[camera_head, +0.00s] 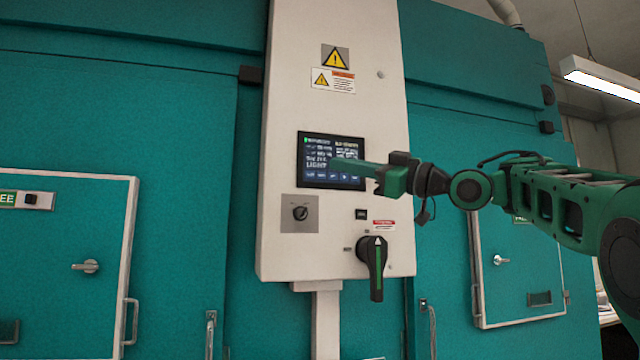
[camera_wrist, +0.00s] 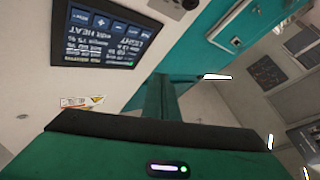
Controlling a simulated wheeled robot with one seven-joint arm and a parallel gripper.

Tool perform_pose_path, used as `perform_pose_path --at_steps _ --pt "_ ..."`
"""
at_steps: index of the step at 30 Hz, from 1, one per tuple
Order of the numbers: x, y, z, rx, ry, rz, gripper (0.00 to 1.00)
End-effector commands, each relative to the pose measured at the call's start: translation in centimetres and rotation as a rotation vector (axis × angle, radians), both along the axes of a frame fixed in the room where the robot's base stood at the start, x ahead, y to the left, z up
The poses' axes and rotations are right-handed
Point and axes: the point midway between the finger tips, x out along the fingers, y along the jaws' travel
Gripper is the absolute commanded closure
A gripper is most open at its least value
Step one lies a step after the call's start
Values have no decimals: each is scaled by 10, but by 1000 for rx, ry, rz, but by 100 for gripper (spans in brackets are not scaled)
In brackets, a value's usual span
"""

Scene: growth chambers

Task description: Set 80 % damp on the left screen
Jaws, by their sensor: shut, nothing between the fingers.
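One dark touch screen (camera_head: 318,178) is set in a white control cabinet (camera_head: 290,105). It shows lines of text, with LIGHT readable, above a row of blue buttons. In the wrist view the screen (camera_wrist: 98,40) appears turned over, with "edit HEAT" legible; the damp value is too small to read surely. My green gripper (camera_head: 334,163) is shut and empty, reaching in from the right. Its fingertips overlap the right half of the screen in the head view; I cannot tell whether they touch it. In the wrist view the closed fingers (camera_wrist: 158,92) are beside the screen.
Below the screen are a small rotary switch (camera_head: 300,213) and a large black handle (camera_head: 376,265), which stick out from the cabinet. Warning labels (camera_head: 335,57) are above. Teal chamber walls with a left door (camera_head: 65,240) and a right door (camera_head: 515,245) flank the cabinet.

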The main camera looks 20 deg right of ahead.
Motion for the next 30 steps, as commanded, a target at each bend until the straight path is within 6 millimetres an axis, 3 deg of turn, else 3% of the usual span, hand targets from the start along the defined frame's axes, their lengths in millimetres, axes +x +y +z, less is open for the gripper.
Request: perform_pose_path --at_steps 13,30 --pt "10 1 -1 -1 3 1 100" --pt "76 1 -1 0 3 1 100"
